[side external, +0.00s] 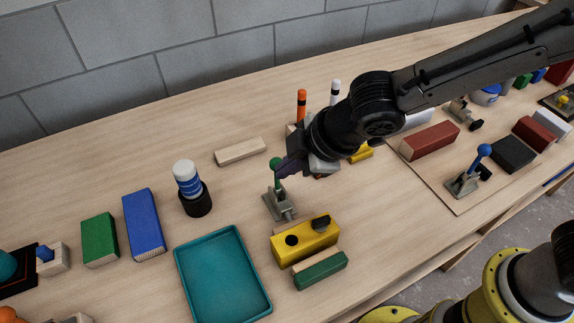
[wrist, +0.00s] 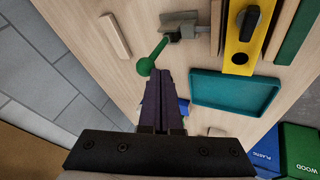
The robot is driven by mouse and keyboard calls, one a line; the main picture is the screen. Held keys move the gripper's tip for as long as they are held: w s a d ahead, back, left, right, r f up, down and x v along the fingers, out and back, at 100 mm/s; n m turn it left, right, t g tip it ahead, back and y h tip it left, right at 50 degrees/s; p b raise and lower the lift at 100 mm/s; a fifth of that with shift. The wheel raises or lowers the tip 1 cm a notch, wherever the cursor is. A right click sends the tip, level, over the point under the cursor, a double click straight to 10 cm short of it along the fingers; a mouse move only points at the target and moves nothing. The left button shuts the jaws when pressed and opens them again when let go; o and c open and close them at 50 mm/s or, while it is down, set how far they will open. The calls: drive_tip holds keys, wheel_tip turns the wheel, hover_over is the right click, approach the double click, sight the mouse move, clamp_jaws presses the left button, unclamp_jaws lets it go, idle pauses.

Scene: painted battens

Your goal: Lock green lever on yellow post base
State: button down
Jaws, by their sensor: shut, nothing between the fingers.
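The green lever (side external: 277,172) stands up from a grey metal base (side external: 278,205) on the wooden table. In the wrist view the lever's green ball (wrist: 145,67) is just beyond my fingertips, and its metal bracket (wrist: 183,27) is further up. A yellow block (side external: 306,241) with a dark hole and a black knob lies in front of the lever base; it also shows in the wrist view (wrist: 240,45). My gripper (side external: 283,168) is shut and empty, with its fingertips beside the lever's ball. I cannot tell whether they touch it.
A teal tray (side external: 222,272) lies front left of the lever. A pale wooden block (side external: 240,151) lies behind it, and a blue-and-white striped post (side external: 187,183) stands to the left. A blue-knobbed lever (side external: 484,150) stands on a board at right. Bare table lies between the lever and striped post.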

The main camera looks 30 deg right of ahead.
sight(274, 159)
drive_tip(key=shift+w, duration=0.15)
drive_tip(key=shift+w+r+g, duration=0.15)
drive_tip(key=shift+w+g, duration=0.65)
drive_tip(key=shift+w+r+g, duration=0.15)
drive_tip(key=shift+w+g, duration=0.6)
drive_tip(key=shift+g, duration=0.05)
drive_tip(key=w+f+m+g, duration=0.1)
drive_tip(key=w+f+g, duration=0.1)
drive_tip(key=w, duration=0.5)
drive_tip(key=shift+w+f+g, duration=0.35)
drive_tip(key=shift+w+g, duration=0.05)
drive_tip(key=shift+g, duration=0.5)
drive_tip(key=shift+f, duration=0.1)
